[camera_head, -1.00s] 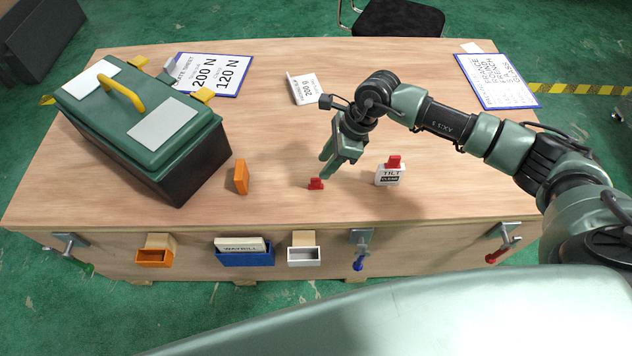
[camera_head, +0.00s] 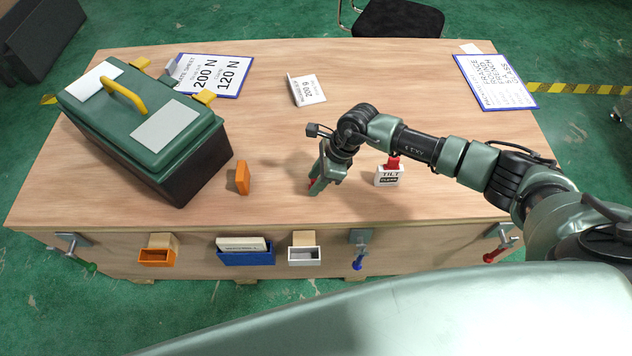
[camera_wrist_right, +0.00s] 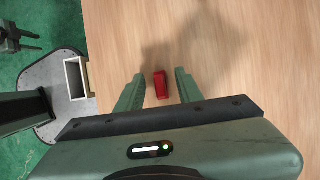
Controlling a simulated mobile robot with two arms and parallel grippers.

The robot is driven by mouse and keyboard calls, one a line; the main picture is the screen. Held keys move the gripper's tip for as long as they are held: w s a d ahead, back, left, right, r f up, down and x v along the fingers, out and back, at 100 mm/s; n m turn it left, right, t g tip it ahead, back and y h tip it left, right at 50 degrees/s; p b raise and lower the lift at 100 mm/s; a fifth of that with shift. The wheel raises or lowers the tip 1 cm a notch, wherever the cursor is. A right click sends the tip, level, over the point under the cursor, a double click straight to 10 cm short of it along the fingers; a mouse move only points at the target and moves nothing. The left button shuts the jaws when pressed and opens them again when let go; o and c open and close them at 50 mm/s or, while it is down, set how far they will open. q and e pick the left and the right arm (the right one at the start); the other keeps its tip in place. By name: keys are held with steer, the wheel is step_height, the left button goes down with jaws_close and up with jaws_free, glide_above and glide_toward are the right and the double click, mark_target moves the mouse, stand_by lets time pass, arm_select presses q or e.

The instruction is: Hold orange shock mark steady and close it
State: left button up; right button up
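The orange shock mark (camera_head: 242,178) stands upright on the table beside the dark green case, apart from any gripper. My right gripper (camera_head: 314,183) is low over the table, to the right of the orange piece. Its fingers (camera_wrist_right: 159,88) are open around a small red piece (camera_wrist_right: 160,85), with a gap on both sides in the right wrist view. In the head view the red piece is mostly hidden by the fingers. My left gripper is outside the head view; a dark pronged part (camera_wrist_right: 18,40) in the wrist view looks like it, too small to read.
A white tilt mark (camera_head: 389,178) with a red top stands right of my right gripper. The green case (camera_head: 140,125) fills the table's left. Orange, blue (camera_head: 245,257) and white (camera_head: 304,256) holders and clamps line the front edge. The table's middle is mostly clear.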

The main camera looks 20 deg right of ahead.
jaws_close()
steer(key=shift+r, duration=0.1)
arm_select(q)
step_height(320, 180, down, 2)
steer(key=shift+f+b, duration=0.1)
steer(key=shift+b, duration=0.95)
arm_select(e)
step_height(320, 180, up, 20)
arm_select(q)
steer(key=shift+o, duration=0.3)
